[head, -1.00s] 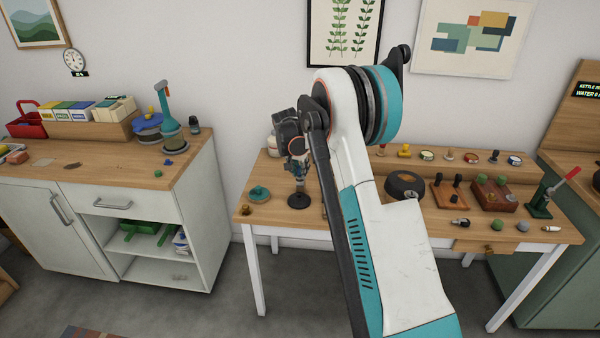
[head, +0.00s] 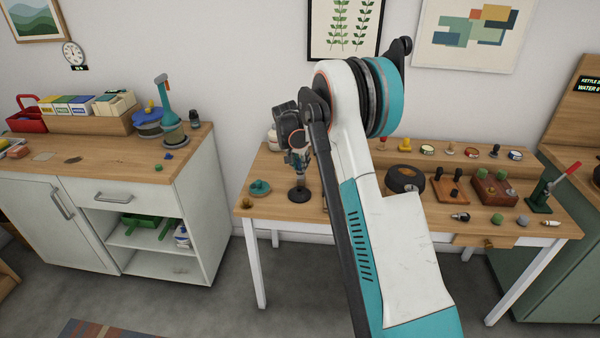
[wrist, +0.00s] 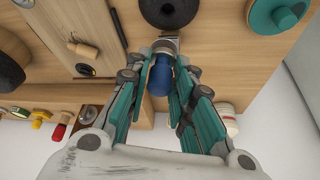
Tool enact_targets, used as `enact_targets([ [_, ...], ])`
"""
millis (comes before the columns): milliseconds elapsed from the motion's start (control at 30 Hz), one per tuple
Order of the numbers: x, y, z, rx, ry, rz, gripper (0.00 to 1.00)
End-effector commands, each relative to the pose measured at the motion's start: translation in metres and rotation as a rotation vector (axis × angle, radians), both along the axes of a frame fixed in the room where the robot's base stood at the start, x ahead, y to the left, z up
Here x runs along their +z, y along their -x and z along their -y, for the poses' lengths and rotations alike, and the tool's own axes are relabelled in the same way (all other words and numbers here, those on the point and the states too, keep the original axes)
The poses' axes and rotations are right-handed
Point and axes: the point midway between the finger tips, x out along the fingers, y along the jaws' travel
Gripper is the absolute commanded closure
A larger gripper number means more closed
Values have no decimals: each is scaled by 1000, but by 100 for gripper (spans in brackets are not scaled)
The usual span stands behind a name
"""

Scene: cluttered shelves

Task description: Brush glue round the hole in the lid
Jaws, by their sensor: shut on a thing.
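My gripper (wrist: 168,85) is shut on a blue-handled brush (wrist: 159,77), with a pale metal band near the jaws. In the head view my gripper (head: 297,148) is at the left of the bench, and the brush (head: 300,168) points down. A black round lid (head: 299,195) lies on the bench under the brush. The wrist view shows part of this lid (wrist: 150,12) with a darker round hole in its middle, cut off by the top edge. The brush tip is by the lid's near side; I cannot tell whether it touches.
A teal round piece with a knob (head: 259,187) lies left of the lid. A dark round pot (head: 405,180), wooden blocks (head: 494,188) and a green lever press (head: 541,200) stand to the right. My arm hides the bench middle. A white cabinet (head: 165,205) stands left, across a floor gap.

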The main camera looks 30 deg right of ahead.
Motion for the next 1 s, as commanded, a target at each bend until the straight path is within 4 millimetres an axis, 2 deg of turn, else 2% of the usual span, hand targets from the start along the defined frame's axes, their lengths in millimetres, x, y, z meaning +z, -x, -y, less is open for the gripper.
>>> enact_targets([
  [267, -15, -1, -1, 0, 0, -3, 100],
  [700, -55, -2, -3, 0, -1, -13, 100],
  [1000, -59, -2, -3, 0, -1, -15, 100],
])
